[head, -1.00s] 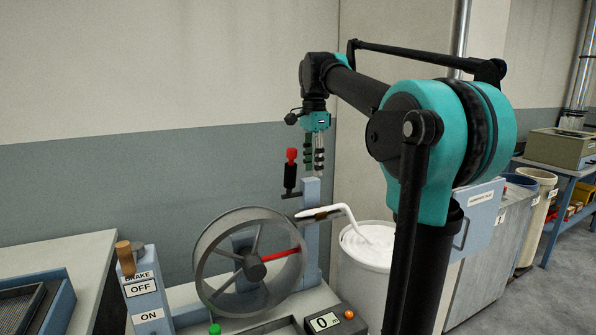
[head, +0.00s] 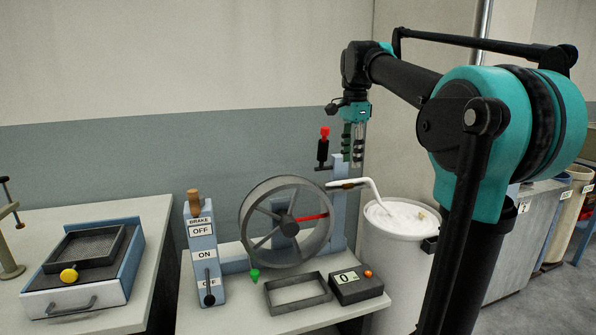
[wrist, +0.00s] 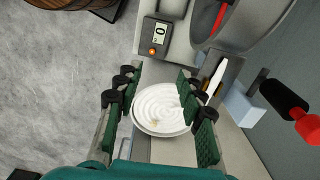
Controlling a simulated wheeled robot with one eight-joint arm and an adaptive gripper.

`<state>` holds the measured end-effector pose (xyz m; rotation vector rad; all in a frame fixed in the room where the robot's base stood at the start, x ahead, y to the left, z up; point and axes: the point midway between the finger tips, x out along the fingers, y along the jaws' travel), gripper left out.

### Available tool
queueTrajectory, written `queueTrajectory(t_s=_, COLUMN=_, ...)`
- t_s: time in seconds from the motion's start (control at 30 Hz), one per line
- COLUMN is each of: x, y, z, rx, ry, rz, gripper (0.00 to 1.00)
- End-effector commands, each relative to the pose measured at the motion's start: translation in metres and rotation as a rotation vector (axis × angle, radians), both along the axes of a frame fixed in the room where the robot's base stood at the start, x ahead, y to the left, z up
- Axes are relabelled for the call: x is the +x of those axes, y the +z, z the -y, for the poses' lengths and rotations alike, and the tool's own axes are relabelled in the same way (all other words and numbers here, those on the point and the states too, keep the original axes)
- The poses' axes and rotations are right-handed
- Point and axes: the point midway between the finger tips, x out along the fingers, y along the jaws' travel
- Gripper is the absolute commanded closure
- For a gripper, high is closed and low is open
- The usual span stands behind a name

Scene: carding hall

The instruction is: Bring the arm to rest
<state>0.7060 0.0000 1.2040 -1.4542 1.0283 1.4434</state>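My arm (head: 433,82) is raised and bent, reaching out to the left. My gripper (head: 352,160) hangs downward from its end, behind and above the spoked wheel (head: 287,222). In the wrist view my gripper (wrist: 157,78) has its two green-padded fingers well apart, with nothing held between them. Far below the fingers is a white can (wrist: 160,132) with coiled white sliver; it also shows in the head view (head: 400,255). A small tan bit lies on the sliver.
A red-topped black handle (head: 323,148) stands close left of my gripper, by a blue post (head: 339,205). A brake box (head: 203,250), an empty frame (head: 297,293) and a display reading 0 (head: 356,287) are on the bench. A drawer box (head: 90,290) stands left.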

Motion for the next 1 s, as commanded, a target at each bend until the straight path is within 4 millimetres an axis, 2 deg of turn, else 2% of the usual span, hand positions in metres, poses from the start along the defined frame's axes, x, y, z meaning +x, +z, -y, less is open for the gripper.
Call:
queueTrajectory(t_s=0.37, x=-0.008, y=-0.05, z=0.006, rx=-0.001, ry=0.153, rz=0.046, gripper=0.61)
queueTrajectory(t_s=0.57, x=-0.021, y=-0.097, z=0.012, rx=-0.01, ry=0.298, rz=0.089, gripper=0.61)
queueTrajectory(t_s=0.67, x=-0.034, y=-0.131, z=0.016, rx=-0.019, ry=0.401, rz=0.119, gripper=0.61)
queueTrajectory(t_s=0.77, x=-0.055, y=-0.176, z=0.021, rx=-0.038, ry=0.536, rz=0.158, gripper=0.61)
queueTrajectory(t_s=0.9, x=-0.099, y=-0.245, z=0.029, rx=-0.083, ry=0.752, rz=0.218, gripper=0.61)
queueTrajectory(t_s=1.0, x=-0.134, y=-0.291, z=0.033, rx=-0.123, ry=0.904, rz=0.255, gripper=0.61)
